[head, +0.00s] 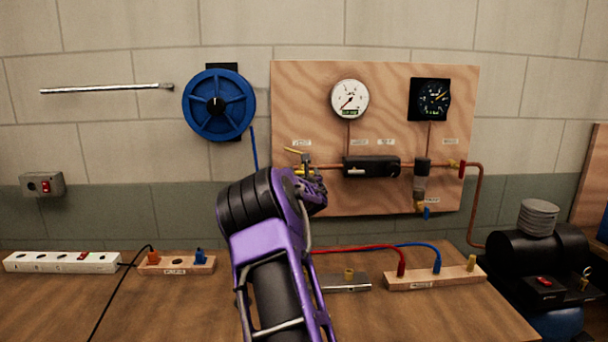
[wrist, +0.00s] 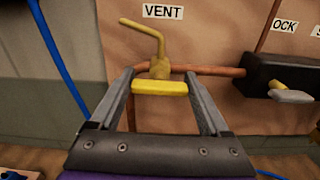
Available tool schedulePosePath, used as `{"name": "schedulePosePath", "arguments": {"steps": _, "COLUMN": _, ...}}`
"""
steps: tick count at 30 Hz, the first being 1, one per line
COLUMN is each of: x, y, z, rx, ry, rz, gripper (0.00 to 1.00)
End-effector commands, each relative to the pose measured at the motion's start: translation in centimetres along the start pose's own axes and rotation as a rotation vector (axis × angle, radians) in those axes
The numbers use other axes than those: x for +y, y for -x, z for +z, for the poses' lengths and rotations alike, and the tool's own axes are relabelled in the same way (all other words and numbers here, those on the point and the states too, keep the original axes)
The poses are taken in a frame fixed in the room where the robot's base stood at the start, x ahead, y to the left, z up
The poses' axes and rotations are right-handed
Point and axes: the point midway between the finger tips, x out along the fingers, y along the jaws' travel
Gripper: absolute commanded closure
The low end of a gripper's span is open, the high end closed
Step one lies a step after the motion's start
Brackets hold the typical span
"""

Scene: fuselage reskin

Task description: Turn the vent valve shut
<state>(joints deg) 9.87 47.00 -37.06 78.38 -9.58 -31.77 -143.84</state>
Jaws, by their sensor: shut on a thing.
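The vent valve (wrist: 159,68) is a brass fitting on a copper pipe, under the label "VENT" (wrist: 163,12). A bent brass tube (wrist: 160,40) rises from it and turns left. Its yellow handle (wrist: 160,89) lies level in the wrist view, roughly in line with the pipe. My gripper (wrist: 161,78) is shut on the handle, with one finger at each end of it. In the head view my gripper (head: 312,186) is at the valve, and the yellow handle (head: 301,172) is partly hidden by my arm.
A wooden panel (head: 310,105) carries a white gauge (head: 350,100), a black gauge (head: 430,100) and a black block (head: 372,167) with a silver lever (wrist: 292,96). A blue hose (wrist: 57,60) hangs left of the valve. A red hose (head: 365,249) lies on the bench (head: 190,310).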

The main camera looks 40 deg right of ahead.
Motion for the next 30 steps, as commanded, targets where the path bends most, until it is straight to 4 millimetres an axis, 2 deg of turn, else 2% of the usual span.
{"name": "schedulePosePath", "arguments": {"steps": 8, "x": -0.12, "y": 0.02, "z": -0.45, "rx": -0.003, "ry": -0.154, "rz": -0.001, "gripper": 0.76}}
{"name": "schedulePosePath", "arguments": {"steps": 30, "x": -0.35, "y": 0.02, "z": -0.35, "rx": -0.001, "ry": -0.848, "rz": 0.000, "gripper": 0.76}}
